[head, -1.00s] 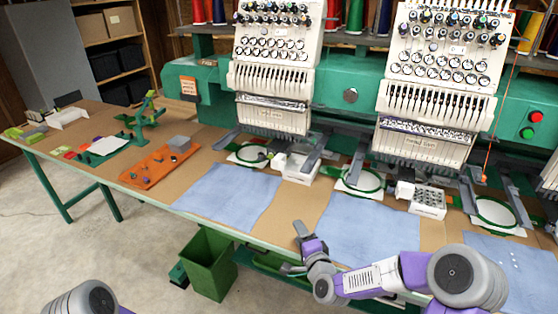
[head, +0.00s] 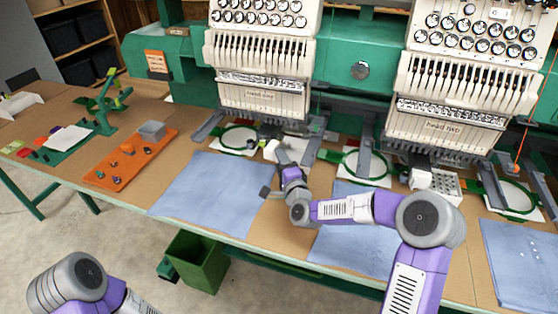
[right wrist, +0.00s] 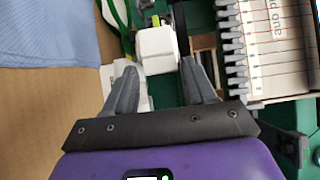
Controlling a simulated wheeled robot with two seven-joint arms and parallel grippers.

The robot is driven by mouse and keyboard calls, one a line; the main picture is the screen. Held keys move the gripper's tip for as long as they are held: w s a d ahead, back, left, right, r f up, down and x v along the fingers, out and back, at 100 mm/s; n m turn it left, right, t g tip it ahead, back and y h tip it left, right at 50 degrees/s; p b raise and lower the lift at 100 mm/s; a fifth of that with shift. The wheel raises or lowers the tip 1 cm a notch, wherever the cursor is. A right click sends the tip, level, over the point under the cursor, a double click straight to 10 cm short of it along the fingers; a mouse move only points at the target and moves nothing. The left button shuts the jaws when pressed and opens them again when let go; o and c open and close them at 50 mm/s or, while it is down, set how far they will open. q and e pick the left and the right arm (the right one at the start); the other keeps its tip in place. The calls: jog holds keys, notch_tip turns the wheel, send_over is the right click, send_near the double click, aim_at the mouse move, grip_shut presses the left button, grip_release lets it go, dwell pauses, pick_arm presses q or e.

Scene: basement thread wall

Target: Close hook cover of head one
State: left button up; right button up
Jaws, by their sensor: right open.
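Head one (head: 262,98) is the left cream embroidery head, with its name on the lower panel. Below it, a white block-like part (head: 270,150), which looks like the hook cover, sits beside the green hoop (head: 238,139) and is partly hidden by my gripper. My right gripper (head: 276,174) is open and empty, just in front of it over the table. In the right wrist view, a white block (right wrist: 155,45) lies just beyond and between the spread fingertips. I cannot tell whether the cover is open. My left gripper is out of frame.
Head two (head: 450,126) stands to the right with its own hoop (head: 365,164). Blue cloths (head: 215,190) lie along the table front. Grey hoop arms (head: 314,140) flank the space below head one. An orange tray (head: 130,160) is at left.

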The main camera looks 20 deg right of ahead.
jog(key=shift+w, duration=0.75)
jog(key=shift+a, duration=0.1)
grip_shut()
